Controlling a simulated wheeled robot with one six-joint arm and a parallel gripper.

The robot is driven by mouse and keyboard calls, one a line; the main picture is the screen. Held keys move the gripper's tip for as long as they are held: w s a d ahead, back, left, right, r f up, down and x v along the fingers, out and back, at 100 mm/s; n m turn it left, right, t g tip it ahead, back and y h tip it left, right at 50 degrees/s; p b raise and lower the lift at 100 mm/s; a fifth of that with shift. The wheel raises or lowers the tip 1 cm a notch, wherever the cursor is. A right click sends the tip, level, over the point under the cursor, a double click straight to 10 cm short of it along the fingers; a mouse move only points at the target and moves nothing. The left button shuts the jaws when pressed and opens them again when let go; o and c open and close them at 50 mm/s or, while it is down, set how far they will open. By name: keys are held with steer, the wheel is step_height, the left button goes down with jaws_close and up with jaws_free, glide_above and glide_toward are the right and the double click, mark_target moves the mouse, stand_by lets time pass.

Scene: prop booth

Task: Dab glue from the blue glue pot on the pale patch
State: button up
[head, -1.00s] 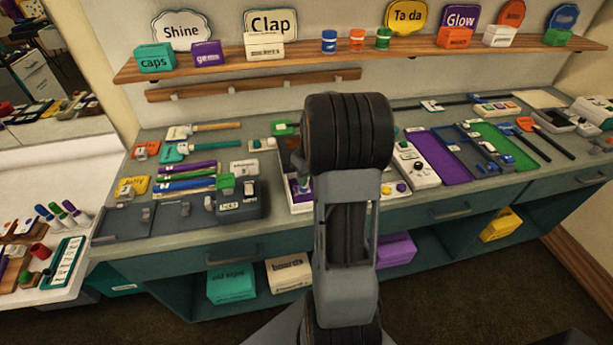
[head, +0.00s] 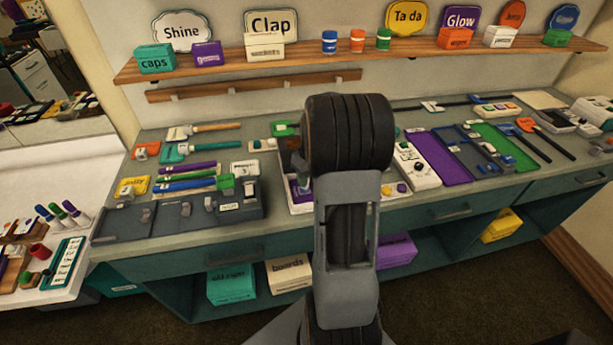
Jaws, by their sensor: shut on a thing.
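A small blue pot (head: 329,41) with a pale band stands on the wooden wall shelf; it may be the glue pot, but I cannot read its label. A flat cream sheet (head: 539,99) lies at the back right of the counter; I cannot tell whether it is the pale patch. My own arm rises through the middle of the head view and hides part of the counter.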

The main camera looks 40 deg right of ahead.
steer(key=shift+w+d, duration=0.2)
steer(key=shift+w, duration=0.3)
steer(key=shift+s+a, duration=0.1)
steer(key=shift+s, duration=0.15)
steer(key=shift+s+a, duration=0.1)
steer(key=shift+s, duration=0.15)
steer(key=shift+w, duration=0.25)
stand_by(0.3)
steer(key=shift+r, duration=0.15)
steer(key=shift+r+p, duration=2.5)
steer(key=shift+r, duration=0.9)
